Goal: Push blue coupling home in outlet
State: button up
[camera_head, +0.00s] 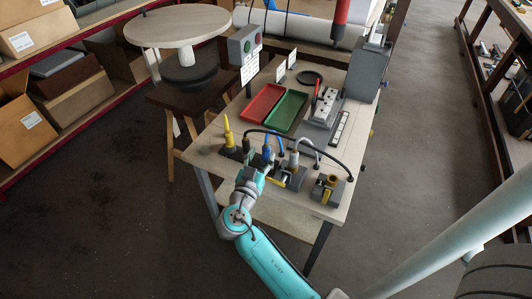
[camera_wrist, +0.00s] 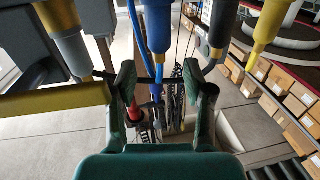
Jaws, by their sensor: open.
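The blue coupling (camera_head: 267,141) stands in the row of fittings near the front of the table, just beyond my gripper (camera_head: 262,163). In the wrist view the blue coupling (camera_wrist: 156,28) is at the top centre, with a narrower tip pointing down the picture. My gripper (camera_wrist: 158,82) is open there, with its dark green fingers apart on either side of the line below that tip. I see nothing held between the fingers. The outlet for the blue coupling is hidden behind my gripper in the head view, and I cannot tell how deep the coupling sits.
A yellow coupling (camera_head: 228,132) stands left of the blue one, and a grey coupling (camera_head: 293,159) close to its right. A block with a yellow fitting (camera_head: 329,187) is at the right. Red (camera_head: 264,103) and green (camera_head: 287,110) trays lie behind.

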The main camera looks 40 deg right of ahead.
aim_at(266, 146)
jog(key=shift+x, duration=2.6)
grip_shut()
